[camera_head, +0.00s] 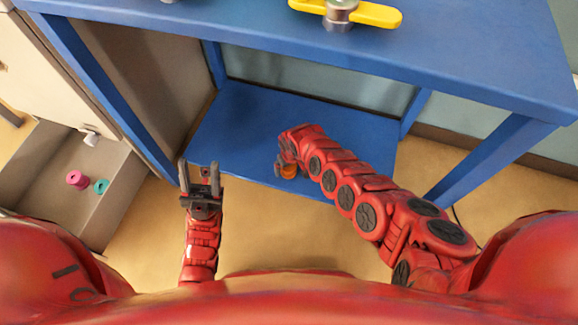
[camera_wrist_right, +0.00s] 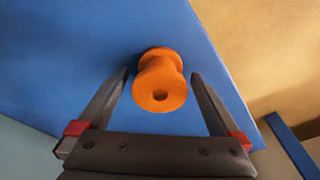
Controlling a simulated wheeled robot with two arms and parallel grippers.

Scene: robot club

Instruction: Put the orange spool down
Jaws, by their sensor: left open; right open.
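The orange spool (camera_head: 289,171) is at the front part of the blue lower shelf (camera_head: 240,130), partly hidden by my right arm. In the right wrist view the spool (camera_wrist_right: 160,82) stands on the blue surface, between the two fingers, with gaps on both sides. My right gripper (camera_wrist_right: 163,90) is open around it; in the head view the right gripper (camera_head: 285,168) is mostly hidden by its own wrist. My left gripper (camera_head: 200,178) is open and empty, in front of the shelf's left end.
A yellow-handled thing (camera_head: 345,13) lies on the blue upper tabletop (camera_head: 440,55). At left, an open grey drawer (camera_head: 55,190) holds a pink spool (camera_head: 77,180) and a teal spool (camera_head: 101,186). Blue legs (camera_head: 490,155) frame the shelf. The shelf's left and middle are clear.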

